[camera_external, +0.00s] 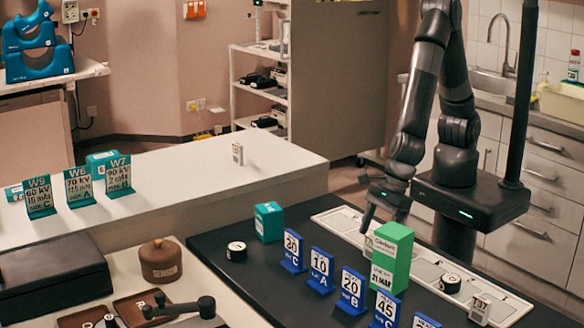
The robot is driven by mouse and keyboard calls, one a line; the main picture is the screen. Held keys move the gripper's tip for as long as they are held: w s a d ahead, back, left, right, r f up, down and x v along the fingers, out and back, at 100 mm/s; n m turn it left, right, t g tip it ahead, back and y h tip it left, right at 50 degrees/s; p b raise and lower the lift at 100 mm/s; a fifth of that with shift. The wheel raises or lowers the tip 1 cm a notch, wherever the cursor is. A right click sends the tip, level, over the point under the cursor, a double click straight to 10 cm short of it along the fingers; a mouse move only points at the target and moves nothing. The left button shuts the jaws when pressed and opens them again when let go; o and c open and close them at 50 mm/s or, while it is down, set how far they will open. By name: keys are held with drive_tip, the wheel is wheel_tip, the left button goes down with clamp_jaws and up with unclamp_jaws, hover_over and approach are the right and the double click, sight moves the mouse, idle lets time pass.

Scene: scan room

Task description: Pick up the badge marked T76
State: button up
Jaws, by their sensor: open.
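A small pale upright badge (480,309) stands near the lower right end of the white strip with marked fields; its lettering is too small to read. Another small pale upright tag (237,153) stands on the white counter at the left, also too small to read. I cannot tell which one, if either, is marked T76. My gripper (369,219) points down over the far part of the white strip, left of and behind the green box. It is open and appears empty; its fingertips are small and dark here.
The green box (391,257) stands upright on the dark table between my gripper and the lower-right badge. A row of blue number signs (320,270) runs along the table's front.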

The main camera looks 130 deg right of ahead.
sight(370, 259)
drive_tip(key=shift+w+x, duration=0.2)
drive_tip(key=shift+x, duration=1.5)
drive_tip(key=shift+r, duration=0.1)
drive_tip(key=shift+c, duration=0.2)
drive_tip(key=c, duration=1)
drive_tip(key=shift+r, duration=0.2)
